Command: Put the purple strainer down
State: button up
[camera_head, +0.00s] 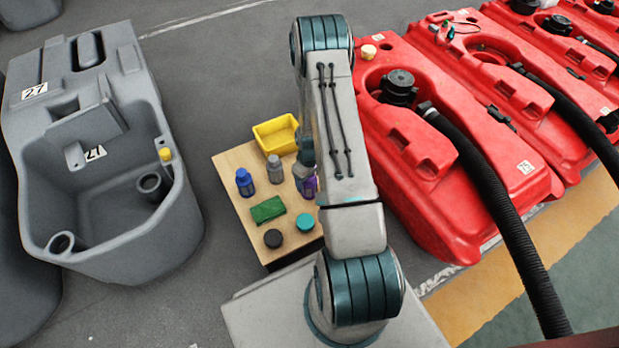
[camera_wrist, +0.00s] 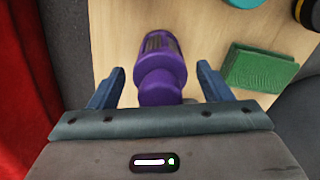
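The purple strainer (camera_wrist: 160,65) is on the light wooden table top in the wrist view, between the two blue-grey fingers of my gripper (camera_wrist: 160,68). A gap shows on each side of it, so the fingers are apart from it and open. In the head view a purple part of the strainer (camera_head: 310,187) shows at the right side of the table (camera_head: 236,158), beside my arm. My arm hides the rest of it and most of the gripper there. Whether its base rests fully on the wood is hard to tell.
A green sponge (camera_head: 268,209), a blue bottle (camera_head: 245,182), a grey bottle (camera_head: 275,168), a dark lid (camera_head: 273,238), a teal lid (camera_head: 305,222) and a yellow bin (camera_head: 276,134) share the table. A grey tank (camera_head: 150,235) is left, red tanks (camera_head: 440,165) right.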

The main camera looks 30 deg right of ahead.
jog(key=shift+r, duration=0.15)
notch_tip(320, 180, up, 12)
jog(key=p, duration=0.5)
jog(key=s+a+r+m, duration=0.15)
jog(key=a+r, duration=0.25)
jog(key=r, duration=0.6)
jog(key=s+a+r, duration=0.3)
jog(key=a+r, duration=0.1)
jog(key=r, duration=0.7)
jog(key=s+a+r+m, duration=0.1)
jog(key=s+a+r, duration=0.2)
jog(key=s+r, duration=0.3)
jog(key=s+a+r+t, duration=0.1)
jog(key=s+a+r, duration=0.2)
jog(key=s+r, duration=0.2)
jog(key=s, duration=0.3)
jog(key=shift+s+a+r+m, duration=0.15)
jog(key=shift+a+r+m, duration=0.1)
jog(key=shift+r+m, duration=0.1)
